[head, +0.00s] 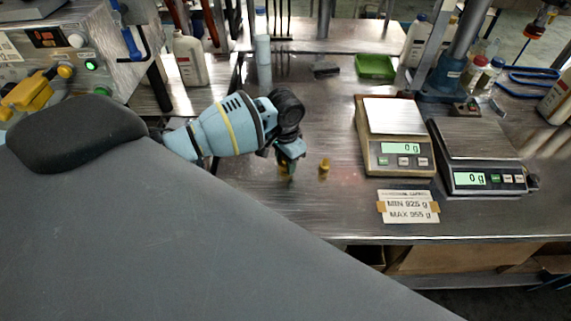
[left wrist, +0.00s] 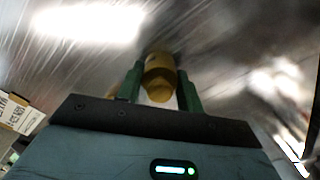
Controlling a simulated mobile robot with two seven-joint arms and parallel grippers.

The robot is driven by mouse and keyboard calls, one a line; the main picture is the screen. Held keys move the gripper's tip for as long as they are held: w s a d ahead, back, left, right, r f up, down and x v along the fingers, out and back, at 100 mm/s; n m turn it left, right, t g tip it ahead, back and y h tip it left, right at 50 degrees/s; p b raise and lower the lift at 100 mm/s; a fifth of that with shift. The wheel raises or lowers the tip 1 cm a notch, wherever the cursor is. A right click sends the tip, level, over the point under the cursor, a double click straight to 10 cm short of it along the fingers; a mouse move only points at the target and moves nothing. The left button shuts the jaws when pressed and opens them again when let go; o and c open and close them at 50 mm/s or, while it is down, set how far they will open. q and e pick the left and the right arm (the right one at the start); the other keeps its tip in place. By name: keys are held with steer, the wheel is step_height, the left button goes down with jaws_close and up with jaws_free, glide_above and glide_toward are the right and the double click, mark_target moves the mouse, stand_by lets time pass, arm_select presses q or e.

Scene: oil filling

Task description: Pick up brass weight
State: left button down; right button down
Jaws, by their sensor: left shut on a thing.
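My left gripper (head: 289,180) points down at the steel bench, left of the scales. In the left wrist view its two green fingers (left wrist: 159,88) are shut on a brass weight (left wrist: 160,77), one finger on each side of it. In the head view the fingers mostly hide this weight. I cannot tell whether it still touches the bench. A second small brass weight (head: 324,167) stands upright on the bench, just right of the gripper and apart from it. My right gripper is not in view.
Two scales, a beige one (head: 399,163) and a dark one (head: 478,180), both read 0 g. A paper label (head: 409,206) lies before them. A green tray (head: 374,67) and a dark block (head: 326,70) lie farther back. The bench between is clear.

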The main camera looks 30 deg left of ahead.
arm_select(q)
steer(key=shift+r, duration=0.1)
steer(key=shift+w+r, duration=0.1)
steer(key=shift+r, duration=0.35)
steer(key=r, duration=0.1)
steer(key=d+r, duration=0.1)
steer(key=shift+r, duration=0.35)
steer(key=s+d, duration=0.1)
steer(key=d, duration=0.4)
steer(key=s+d+r, duration=0.1)
steer(key=d, duration=0.3)
steer(key=s+d, duration=0.1)
steer(key=d, duration=0.4)
steer(key=shift+s+d+r, duration=0.2)
steer(key=shift+s+d, duration=0.15)
steer(key=shift+s, duration=0.05)
